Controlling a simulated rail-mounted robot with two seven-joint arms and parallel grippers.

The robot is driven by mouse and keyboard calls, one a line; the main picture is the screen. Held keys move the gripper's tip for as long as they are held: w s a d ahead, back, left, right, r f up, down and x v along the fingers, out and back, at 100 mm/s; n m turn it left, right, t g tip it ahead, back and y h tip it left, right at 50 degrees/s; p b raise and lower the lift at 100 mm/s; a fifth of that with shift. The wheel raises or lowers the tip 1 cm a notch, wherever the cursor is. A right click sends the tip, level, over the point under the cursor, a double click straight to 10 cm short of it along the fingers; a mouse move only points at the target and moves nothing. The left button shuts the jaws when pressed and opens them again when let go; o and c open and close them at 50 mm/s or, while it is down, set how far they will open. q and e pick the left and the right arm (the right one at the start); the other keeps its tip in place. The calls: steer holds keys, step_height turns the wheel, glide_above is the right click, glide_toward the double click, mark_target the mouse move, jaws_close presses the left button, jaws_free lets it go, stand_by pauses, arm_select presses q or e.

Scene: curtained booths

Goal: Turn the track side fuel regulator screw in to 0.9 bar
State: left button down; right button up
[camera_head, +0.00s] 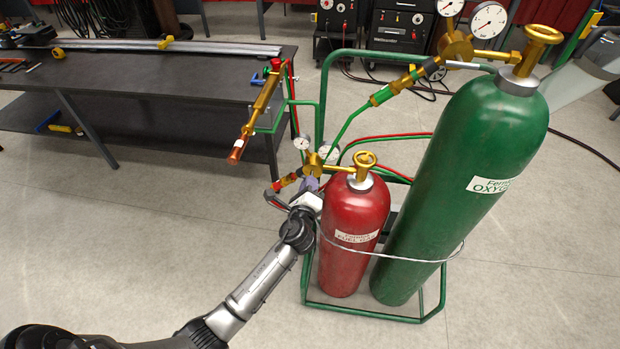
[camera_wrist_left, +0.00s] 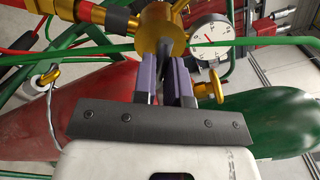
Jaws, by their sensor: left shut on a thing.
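The red fuel gas cylinder (camera_head: 352,215) stands upright on the green cart and carries a brass fuel regulator (camera_head: 315,162) with two small white gauges (camera_head: 301,142) (camera_head: 329,153). In the wrist view the regulator's brass body (camera_wrist_left: 161,32) is right in front of my fingers, with one gauge (camera_wrist_left: 211,38) to its right; its reading is too small to tell. My left gripper (camera_head: 312,184) reaches the regulator from the front left. It is shut, and its purple-grey fingers (camera_wrist_left: 178,80) close on the regulator screw, which they mostly hide. My right gripper is not in view.
A taller green oxygen cylinder (camera_head: 470,190) with its own regulator (camera_head: 457,47) stands to the right on the cart (camera_head: 395,318). A torch (camera_head: 258,105) hangs at the dark bench's (camera_head: 190,72) edge. Red and green hoses run close around the regulator. The floor at front left is clear.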

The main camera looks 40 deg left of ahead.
arm_select(q)
steer(key=m+p, duration=0.3)
steer(key=shift+m, duration=0.3)
stand_by(0.3)
steer(key=m+p, duration=0.3)
steer(key=shift+m, duration=0.3)
